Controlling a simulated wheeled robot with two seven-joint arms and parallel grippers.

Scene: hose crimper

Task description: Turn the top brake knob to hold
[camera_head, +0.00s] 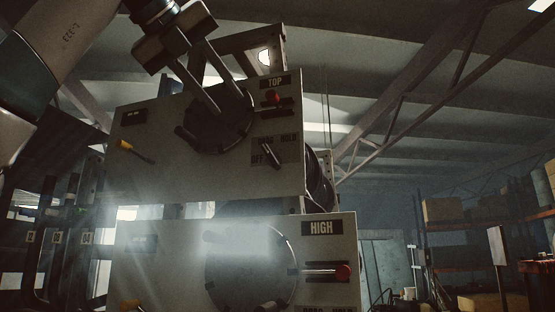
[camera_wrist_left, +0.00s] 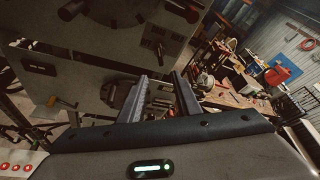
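In the head view the top panel (camera_head: 150,172) is pale, with a "TOP" label at its upper right. Its black brake knob (camera_head: 270,154) sits at the lower right on a dark plate. The plate's small text seems to read DRAG, HOLD and OFF. The knob's bar is tilted, upper end to the left; which end is the pointer is unclear. My left gripper (camera_head: 228,103) is open, its two fingers apart in front of the dark round disc, up and left of the knob. The fingers also show apart and empty in the left wrist view (camera_wrist_left: 163,90). My right gripper is out of view.
A red-ended lever (camera_head: 272,98) projects above the brake knob. A black handle (camera_head: 186,136) and a yellow-tipped lever (camera_head: 136,151) stand out further left. A similar panel labelled "HIGH" (camera_head: 340,250) stands below. The left wrist view shows a cluttered workbench (camera_wrist_left: 235,98) at right.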

